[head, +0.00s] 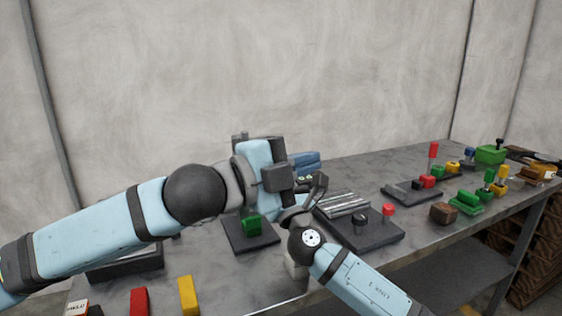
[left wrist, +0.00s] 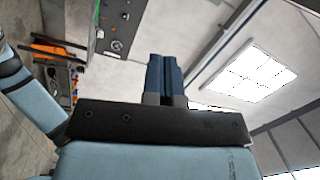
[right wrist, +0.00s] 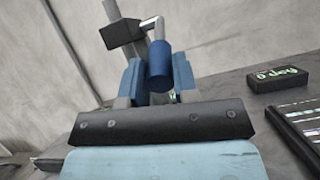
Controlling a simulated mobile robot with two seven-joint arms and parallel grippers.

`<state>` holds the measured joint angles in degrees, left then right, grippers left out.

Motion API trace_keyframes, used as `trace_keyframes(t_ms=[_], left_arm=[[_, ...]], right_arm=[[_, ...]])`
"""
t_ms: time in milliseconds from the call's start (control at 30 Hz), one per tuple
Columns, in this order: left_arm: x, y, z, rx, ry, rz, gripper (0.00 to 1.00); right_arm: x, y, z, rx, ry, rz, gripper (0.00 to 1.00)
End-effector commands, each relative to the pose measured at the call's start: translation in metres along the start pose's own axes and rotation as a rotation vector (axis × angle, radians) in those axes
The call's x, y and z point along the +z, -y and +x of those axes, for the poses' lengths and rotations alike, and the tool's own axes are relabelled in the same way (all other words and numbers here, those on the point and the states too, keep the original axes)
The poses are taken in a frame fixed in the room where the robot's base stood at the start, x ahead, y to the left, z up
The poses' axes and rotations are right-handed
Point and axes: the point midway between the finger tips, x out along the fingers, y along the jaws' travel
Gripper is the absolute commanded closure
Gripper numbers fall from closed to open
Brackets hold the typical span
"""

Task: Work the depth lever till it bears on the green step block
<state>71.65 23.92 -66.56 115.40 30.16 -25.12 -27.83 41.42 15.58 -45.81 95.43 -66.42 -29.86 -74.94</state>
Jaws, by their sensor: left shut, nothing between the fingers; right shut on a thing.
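The green step block (head: 251,225) sits on a dark base plate (head: 252,241) left of the table's middle. In the right wrist view, the depth lever's blue cylindrical grip (right wrist: 159,60) hangs from a bent metal rod at a dark block (right wrist: 121,34) on a grey post. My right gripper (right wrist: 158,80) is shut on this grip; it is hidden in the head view. My left gripper (head: 306,162) is shut and empty, held above the table; its blue fingers meet in the left wrist view (left wrist: 163,75). My left arm hides most of the lever, so contact with the green block cannot be told.
Red (head: 139,301) and yellow (head: 188,295) blocks stand at the front left. Several coloured fixtures crowd the far right. A wall closes off the back.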

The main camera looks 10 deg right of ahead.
Motion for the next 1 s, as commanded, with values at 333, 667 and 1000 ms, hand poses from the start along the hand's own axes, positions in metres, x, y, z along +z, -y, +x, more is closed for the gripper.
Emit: trace_keyframes(t_ms=[333, 667, 1000], left_arm=[[0.077, 0.07, 0.073, 0.212, 0.39, 0.397, 1.0], [0.136, 0.066, 0.103, 0.922, 0.744, 0.614, 1.0], [0.108, 0.067, 0.088, 1.608, 0.665, 0.651, 1.0]], right_arm=[[0.0, 0.0, 0.0, 0.0, 0.0, 0.0, 1.0], [0.0, 0.0, 0.0, 0.0, -0.001, 0.0, 1.0], [-0.001, 0.0, 0.0, 0.0, -0.001, 0.0, 1.0]])
